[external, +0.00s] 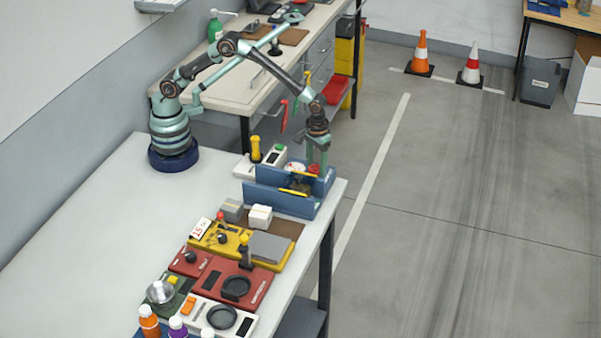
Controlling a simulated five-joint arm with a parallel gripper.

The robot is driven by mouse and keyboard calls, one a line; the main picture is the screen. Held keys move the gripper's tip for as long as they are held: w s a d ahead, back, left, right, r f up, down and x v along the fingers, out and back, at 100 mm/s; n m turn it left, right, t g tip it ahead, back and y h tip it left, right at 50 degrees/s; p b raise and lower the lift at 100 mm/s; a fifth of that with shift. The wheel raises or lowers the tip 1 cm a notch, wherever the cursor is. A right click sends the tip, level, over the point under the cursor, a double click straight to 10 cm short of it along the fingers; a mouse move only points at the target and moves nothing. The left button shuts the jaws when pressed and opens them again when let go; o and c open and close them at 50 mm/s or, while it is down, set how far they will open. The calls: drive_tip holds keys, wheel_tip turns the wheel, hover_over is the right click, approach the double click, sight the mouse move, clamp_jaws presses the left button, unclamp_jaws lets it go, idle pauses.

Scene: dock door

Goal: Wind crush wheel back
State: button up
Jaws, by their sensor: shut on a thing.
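A blue device (286,205) with two upright walls and yellow parts (298,185) between them stands at the table's right end. A small red part (314,170) shows at its back right and looks like the crush wheel. My gripper (316,169) points straight down there, shut on this red part. The fingers and the device hide most of it, so its turn angle cannot be told.
A white unit with a yellow handle (255,149) stands just behind left of the device. Grey and white blocks (260,216), a yellow unit (222,238) and red units (247,283) stand in front. The table's left side is clear.

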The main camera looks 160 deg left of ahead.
sight(316, 167)
drive_tip(key=shift+a+r, duration=0.15)
idle(0.3)
drive_tip(key=o, duration=1.4)
wheel_tip(316, 167, up, 12)
